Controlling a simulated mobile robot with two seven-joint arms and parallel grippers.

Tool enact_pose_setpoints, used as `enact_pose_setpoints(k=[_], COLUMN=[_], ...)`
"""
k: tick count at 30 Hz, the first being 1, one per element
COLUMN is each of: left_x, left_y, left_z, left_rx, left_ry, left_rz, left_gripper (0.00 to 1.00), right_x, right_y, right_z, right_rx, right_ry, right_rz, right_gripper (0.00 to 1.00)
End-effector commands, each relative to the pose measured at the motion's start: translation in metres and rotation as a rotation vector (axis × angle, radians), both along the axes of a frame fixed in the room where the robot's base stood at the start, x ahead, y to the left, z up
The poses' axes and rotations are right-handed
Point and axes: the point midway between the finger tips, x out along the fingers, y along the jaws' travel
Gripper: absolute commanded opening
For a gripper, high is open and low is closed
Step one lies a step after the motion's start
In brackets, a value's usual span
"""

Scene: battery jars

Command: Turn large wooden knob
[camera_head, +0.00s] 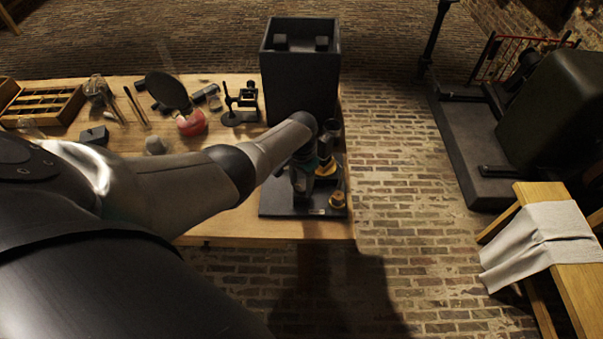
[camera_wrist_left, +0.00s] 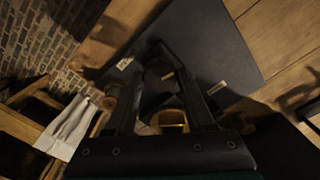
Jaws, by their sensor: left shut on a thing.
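A dark device with a tall black box (camera_head: 300,85) and a flat base (camera_head: 275,203) stands at the right end of the wooden table. My left gripper (camera_head: 302,188) reaches down over this base, and its fingertips are hard to make out in the head view. A brass-coloured part (camera_wrist_left: 172,120) shows nearer the palm. My right gripper is out of view.
The table (camera_head: 230,228) holds a compartment box (camera_head: 42,105), a dark round disc (camera_head: 167,90), a red item (camera_head: 191,123) and a small black stand (camera_head: 241,104), left of the device. A bench with a pale cloth (camera_head: 540,245) stands at right. The brick floor between is clear.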

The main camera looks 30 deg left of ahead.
Motion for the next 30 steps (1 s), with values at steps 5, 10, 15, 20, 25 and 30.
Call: enact_pose_setpoints(k=[5, 10, 15, 20, 25, 30], left_x=[0.0, 0.0, 0.0, 0.0, 0.0, 0.0], left_y=[0.0, -0.001, 0.0, -0.001, 0.0, 0.0], left_z=[0.001, 0.001, 0.0, 0.0, 0.0, 0.0], left_rx=[-0.001, -0.001, -0.001, -0.002, -0.001, 0.0], left_ry=[0.001, 0.002, 0.001, 0.002, 0.001, 0.001], left_rz=[0.168, 0.328, 0.491, 0.642, 0.803, 0.964], left_gripper=[0.0, 0.0, 0.0, 0.0, 0.0, 0.0], right_x=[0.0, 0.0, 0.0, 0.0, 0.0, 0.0], right_y=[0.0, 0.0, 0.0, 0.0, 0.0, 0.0], right_z=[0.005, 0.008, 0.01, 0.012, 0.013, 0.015], right_rx=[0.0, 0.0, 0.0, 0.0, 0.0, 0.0], right_ry=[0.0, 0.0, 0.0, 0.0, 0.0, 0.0], right_rz=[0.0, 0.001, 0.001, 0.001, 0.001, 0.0], right_gripper=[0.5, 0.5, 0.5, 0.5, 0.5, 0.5])
